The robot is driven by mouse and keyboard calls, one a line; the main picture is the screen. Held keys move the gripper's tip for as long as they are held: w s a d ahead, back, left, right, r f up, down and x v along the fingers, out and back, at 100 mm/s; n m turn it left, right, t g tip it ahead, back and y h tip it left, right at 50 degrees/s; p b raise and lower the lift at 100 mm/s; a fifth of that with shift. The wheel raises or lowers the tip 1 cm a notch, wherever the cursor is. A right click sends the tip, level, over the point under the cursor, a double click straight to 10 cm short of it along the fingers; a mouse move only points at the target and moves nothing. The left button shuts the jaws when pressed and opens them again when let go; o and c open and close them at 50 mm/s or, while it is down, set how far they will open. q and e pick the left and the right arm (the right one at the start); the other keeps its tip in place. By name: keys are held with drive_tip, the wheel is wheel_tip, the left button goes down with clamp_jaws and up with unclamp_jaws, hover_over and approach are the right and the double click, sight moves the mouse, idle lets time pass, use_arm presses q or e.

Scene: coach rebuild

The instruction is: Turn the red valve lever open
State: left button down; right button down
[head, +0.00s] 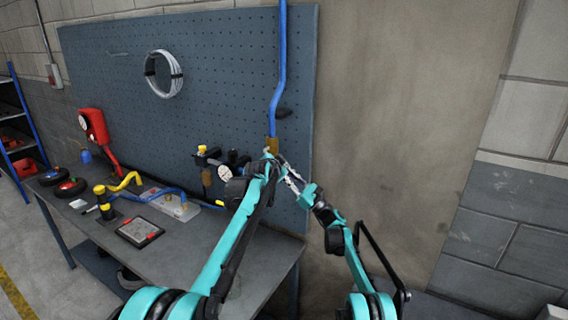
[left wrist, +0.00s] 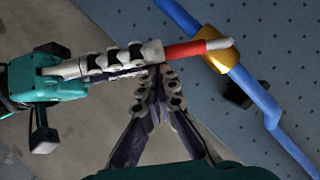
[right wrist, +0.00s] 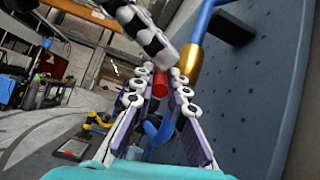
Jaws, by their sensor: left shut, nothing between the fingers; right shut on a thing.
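The red lever (left wrist: 185,50) has a pale end and sits at the brass valve (left wrist: 220,50) on the blue pipe (left wrist: 260,95). In the left wrist view it lies across the pipe at an angle. My right gripper (right wrist: 162,72) is shut on the red lever (right wrist: 160,84), which shows between its fingertips. My left gripper (left wrist: 154,70) is shut and empty, its tips close beside the right gripper's fingers; I cannot tell if they touch. In the head view the brass valve (head: 273,145) shows just above both grippers (head: 270,156) (head: 284,165), and the lever is mostly hidden.
A blue pegboard (head: 220,70) stands behind the pipe. The workbench (head: 190,245) at left holds gauges, a yellow pipe piece (head: 126,182) and a tablet (head: 139,232). A black bracket (left wrist: 240,95) sits by the pipe. Bare wall is to the right.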

drive_tip(key=shift+f, duration=0.1)
use_arm(q)
drive_tip(key=shift+w+a+f, duration=0.15)
drive_tip(key=shift+a+f, duration=0.2)
drive_tip(key=shift+f, duration=0.3)
use_arm(e)
drive_tip(key=shift+d, duration=0.15)
drive_tip(key=c, duration=1.5)
unclamp_jaws()
use_arm(q)
drive_tip(key=shift+a, duration=0.1)
